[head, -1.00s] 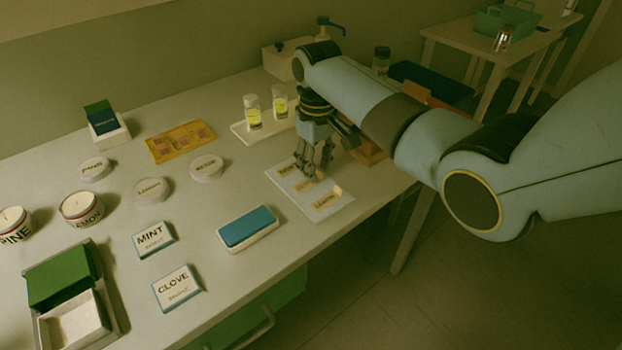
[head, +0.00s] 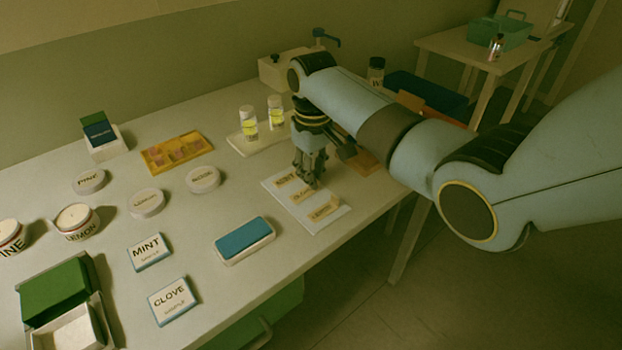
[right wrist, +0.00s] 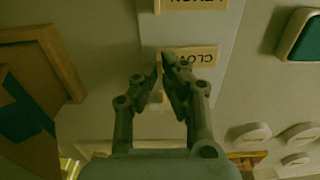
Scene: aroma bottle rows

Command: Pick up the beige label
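Three beige labels lie in a row on a white sheet (head: 326,223): MINT (head: 287,181), a middle one (head: 302,196) and LEMON (head: 324,208). In the right wrist view the middle label (right wrist: 197,56) reads CLOVE, partly covered by a finger, with the LEMON label (right wrist: 198,4) above it. My right gripper (head: 309,186) points down at the CLOVE label. In the wrist view its fingertips (right wrist: 163,58) are drawn together on the upright tab at that label's end. The label still appears to be on the sheet. My left gripper is not in view.
A blue-topped box (head: 245,240) stands left of the sheet. Round tins (head: 147,203), MINT (head: 149,252) and CLOVE (head: 173,301) cards and candles (head: 76,222) fill the left. The table's front edge is close.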

